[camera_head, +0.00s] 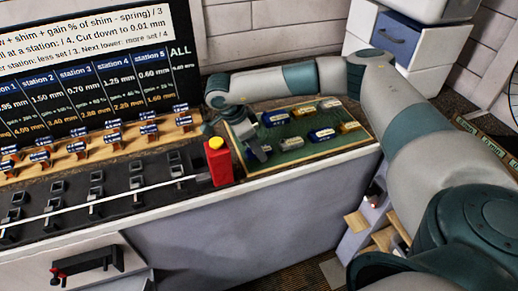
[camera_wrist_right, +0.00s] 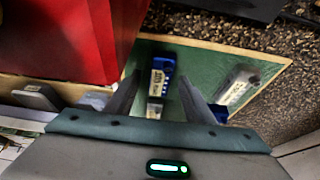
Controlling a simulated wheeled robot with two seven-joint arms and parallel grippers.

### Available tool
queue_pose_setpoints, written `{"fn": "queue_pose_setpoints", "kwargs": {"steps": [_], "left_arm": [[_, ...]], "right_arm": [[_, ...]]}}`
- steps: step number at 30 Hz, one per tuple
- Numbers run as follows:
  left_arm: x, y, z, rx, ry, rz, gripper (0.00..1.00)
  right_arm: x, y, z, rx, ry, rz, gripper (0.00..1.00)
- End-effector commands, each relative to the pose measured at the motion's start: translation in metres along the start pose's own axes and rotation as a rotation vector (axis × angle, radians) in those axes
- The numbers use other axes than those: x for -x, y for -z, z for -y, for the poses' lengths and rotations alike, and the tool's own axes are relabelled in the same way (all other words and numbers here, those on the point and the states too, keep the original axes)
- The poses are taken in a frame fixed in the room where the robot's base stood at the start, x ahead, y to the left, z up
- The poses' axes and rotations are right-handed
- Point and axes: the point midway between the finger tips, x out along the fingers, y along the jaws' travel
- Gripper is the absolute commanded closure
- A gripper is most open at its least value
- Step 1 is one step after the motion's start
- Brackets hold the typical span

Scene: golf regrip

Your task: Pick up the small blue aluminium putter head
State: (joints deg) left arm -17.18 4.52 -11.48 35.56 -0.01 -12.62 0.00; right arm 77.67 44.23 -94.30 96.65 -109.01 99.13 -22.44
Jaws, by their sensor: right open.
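The green mat tray (camera_head: 300,152) holds several putter heads in blue, grey and yellowish tones. A blue head (camera_head: 275,118) lies at its back left and another blue head (camera_head: 321,135) lies nearer the front right. My right gripper (camera_head: 258,150) is over the tray's left end, pointing down. In the right wrist view a labelled blue head (camera_wrist_right: 161,76) shows between my open right fingers, with nothing gripped. I cannot tell which blue head this is, or whether the fingers touch it. Part of another blue piece (camera_wrist_right: 218,113) shows behind the right finger. My left gripper is not in view.
A red box with a yellow top (camera_head: 219,162) stands close to the left of my right gripper and fills the wrist view's upper left. A grey head (camera_wrist_right: 238,86) lies right of the fingers. A rack of labelled pieces (camera_head: 80,150) runs along the bench at left.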

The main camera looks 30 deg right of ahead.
Motion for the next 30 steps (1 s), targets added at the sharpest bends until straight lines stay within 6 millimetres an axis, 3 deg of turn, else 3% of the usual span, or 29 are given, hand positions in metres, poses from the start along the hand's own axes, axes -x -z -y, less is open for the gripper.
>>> {"fn": "queue_pose_setpoints", "kwargs": {"steps": [14, 20, 30], "left_arm": [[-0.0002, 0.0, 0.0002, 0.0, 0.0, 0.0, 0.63], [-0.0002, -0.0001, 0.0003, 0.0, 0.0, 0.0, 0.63], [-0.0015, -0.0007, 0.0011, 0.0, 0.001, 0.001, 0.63]], "right_arm": [[-0.0012, -0.0001, 0.0001, 0.0, 0.0, 0.0, 0.52], [-0.0011, -0.0001, 0.0002, 0.0, 0.0, 0.0, 0.99], [0.0003, 0.0004, 0.0005, 0.0, 0.001, 0.0, 0.99]]}}
